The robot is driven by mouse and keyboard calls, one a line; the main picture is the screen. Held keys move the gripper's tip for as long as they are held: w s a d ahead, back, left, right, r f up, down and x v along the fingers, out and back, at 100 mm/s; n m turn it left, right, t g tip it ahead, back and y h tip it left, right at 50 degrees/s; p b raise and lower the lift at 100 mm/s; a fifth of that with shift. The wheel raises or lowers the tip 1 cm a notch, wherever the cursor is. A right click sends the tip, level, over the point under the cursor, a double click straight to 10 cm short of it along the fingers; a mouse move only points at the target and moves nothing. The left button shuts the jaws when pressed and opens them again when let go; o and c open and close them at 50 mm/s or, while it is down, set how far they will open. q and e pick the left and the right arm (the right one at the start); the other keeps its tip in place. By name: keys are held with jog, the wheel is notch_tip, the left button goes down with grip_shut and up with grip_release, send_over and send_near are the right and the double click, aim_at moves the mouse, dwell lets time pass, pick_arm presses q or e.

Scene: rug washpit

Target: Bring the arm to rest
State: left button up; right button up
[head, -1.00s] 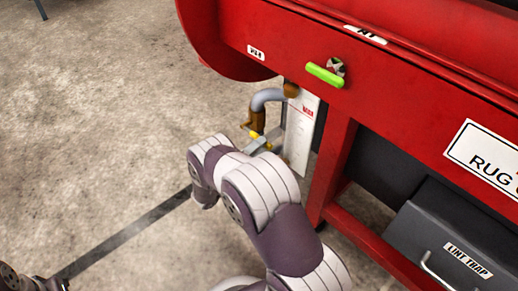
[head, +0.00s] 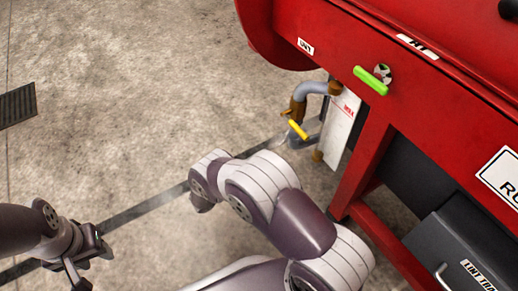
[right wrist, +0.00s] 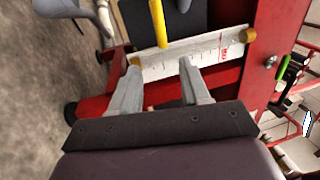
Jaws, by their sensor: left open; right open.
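My right arm (head: 265,190) reaches across the middle of the head view, bent, with its gripper mostly hidden there. In the right wrist view my right gripper (right wrist: 160,66) is open, with nothing between its two grey fingers. A yellow valve handle (right wrist: 158,22) shows just beyond the fingertips, apart from them as far as I can tell. In the head view this yellow handle (head: 298,130) sits under a grey bent pipe (head: 314,88). My left gripper (head: 76,266) is open and empty over the floor at lower left.
A red wash tub (head: 340,45) with a green handle (head: 371,81) stands on red legs at right. A white panel (head: 343,130) hangs beside the pipe. A grey lint trap box (head: 450,250) sits low at right. The concrete floor (head: 130,110) at left is open, with a dark grate (head: 17,105).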

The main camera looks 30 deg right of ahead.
jog(key=w+a+f+n+t+y, duration=0.4)
jog(key=w+f+n+t+y, duration=0.25)
jog(key=f+n+y, duration=0.55)
jog(key=s+a+r+n+g+y+p, duration=0.1)
jog(key=a+r+n+g+y+p, duration=0.2)
jog(key=a+r+n+y+p, duration=0.6)
jog(key=s+d+r+n+g+p, duration=0.1)
jog(key=s+r+n+g+p, duration=0.15)
jog(key=s+r+n, duration=0.65)
jog(key=s+r+n+g+p, duration=0.1)
jog(key=s+r+n+g, duration=0.35)
jog(key=s+r, duration=0.85)
jog(key=w+d+r+t+p, duration=0.1)
jog(key=r+p, duration=2)
jog(key=r, duration=0.4)
jog(key=w+d+r+n+t+p, duration=0.1)
jog(key=d+r+t+p, duration=0.1)
jog(key=r+p, duration=1.9)
notch_tip(320, 180, up, 5)
jog(key=shift+f+h, duration=0.1)
jog(key=shift+h, duration=0.3)
